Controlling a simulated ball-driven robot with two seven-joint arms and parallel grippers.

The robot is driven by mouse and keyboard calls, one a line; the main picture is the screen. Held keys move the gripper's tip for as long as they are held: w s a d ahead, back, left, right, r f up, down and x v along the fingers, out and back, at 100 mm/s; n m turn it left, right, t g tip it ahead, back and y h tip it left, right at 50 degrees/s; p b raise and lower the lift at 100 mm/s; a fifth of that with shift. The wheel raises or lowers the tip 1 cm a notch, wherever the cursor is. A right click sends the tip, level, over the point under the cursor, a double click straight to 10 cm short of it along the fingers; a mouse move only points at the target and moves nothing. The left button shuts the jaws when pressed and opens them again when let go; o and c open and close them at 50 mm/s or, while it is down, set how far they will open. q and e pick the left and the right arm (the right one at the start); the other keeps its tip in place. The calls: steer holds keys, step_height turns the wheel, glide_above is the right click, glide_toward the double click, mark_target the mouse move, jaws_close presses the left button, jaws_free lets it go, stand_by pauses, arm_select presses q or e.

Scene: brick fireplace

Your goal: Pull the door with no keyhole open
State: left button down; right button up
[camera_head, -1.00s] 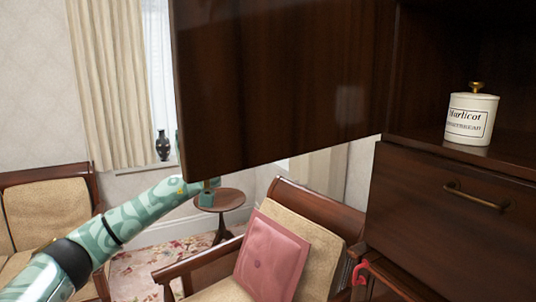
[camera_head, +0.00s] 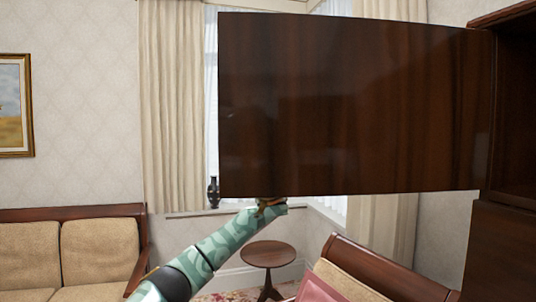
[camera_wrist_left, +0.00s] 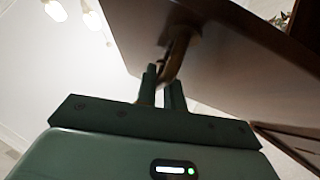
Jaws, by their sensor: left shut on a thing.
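The dark wood door (camera_head: 350,105) stands swung out wide from the cabinet on the right, its plain face toward me in the head view. No keyhole shows on this face. My left gripper (camera_head: 268,207) is at the door's lower left corner, mostly hidden behind the panel. In the left wrist view the gripper (camera_wrist_left: 163,90) is shut on a curved brass-brown handle (camera_wrist_left: 179,55), which joins the door's other face (camera_wrist_left: 225,50). My right gripper is not in view.
The cabinet (camera_head: 505,245) fills the right edge, with an open dark compartment above. An armchair (camera_head: 365,280) and a small round table (camera_head: 268,254) stand below the door. A sofa (camera_head: 70,250) is at left. Curtains (camera_head: 172,105) hang behind.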

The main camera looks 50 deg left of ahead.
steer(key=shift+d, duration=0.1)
arm_select(q)
steer(key=c, duration=1.5)
jaws_free()
steer(key=shift+f, duration=0.1)
